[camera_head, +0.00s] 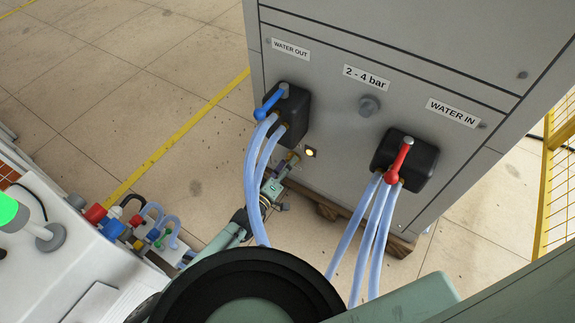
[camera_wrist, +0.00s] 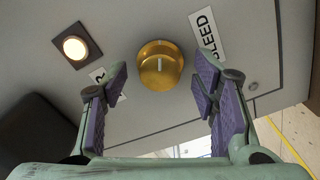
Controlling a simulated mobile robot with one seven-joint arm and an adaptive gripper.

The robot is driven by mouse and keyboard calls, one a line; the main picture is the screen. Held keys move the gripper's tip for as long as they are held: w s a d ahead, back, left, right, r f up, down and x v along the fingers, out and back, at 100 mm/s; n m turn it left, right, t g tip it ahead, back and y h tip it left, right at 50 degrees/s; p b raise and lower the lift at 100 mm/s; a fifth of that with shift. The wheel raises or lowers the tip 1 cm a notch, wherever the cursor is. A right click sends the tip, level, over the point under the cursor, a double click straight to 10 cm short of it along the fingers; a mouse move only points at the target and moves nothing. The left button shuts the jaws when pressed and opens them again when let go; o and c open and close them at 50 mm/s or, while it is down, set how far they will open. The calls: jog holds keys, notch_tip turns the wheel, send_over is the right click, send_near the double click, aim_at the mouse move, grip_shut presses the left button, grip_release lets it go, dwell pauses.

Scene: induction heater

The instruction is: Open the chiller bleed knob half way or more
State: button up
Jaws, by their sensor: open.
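The chiller bleed knob is a round brass knob (camera_wrist: 160,66) with a pale line on its face, next to a label reading BLEED (camera_wrist: 207,35) in the wrist view. My gripper (camera_wrist: 160,82) is open, with its two purple-padded fingers on either side of and just below the knob in the picture. I see no finger touching the knob.
The lit square lamp (camera_wrist: 75,47) sits left of the knob. A blue-handled WATER OUT valve (camera_head: 271,102) and a red-handled WATER IN valve (camera_head: 400,160) carry pale blue hoses (camera_head: 254,180) close to my arm. A white machine (camera_head: 70,260) stands at left. Open floor lies at upper left.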

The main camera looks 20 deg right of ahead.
jog(key=v, duration=1.2)
jog(key=shift+s, duration=0.1)
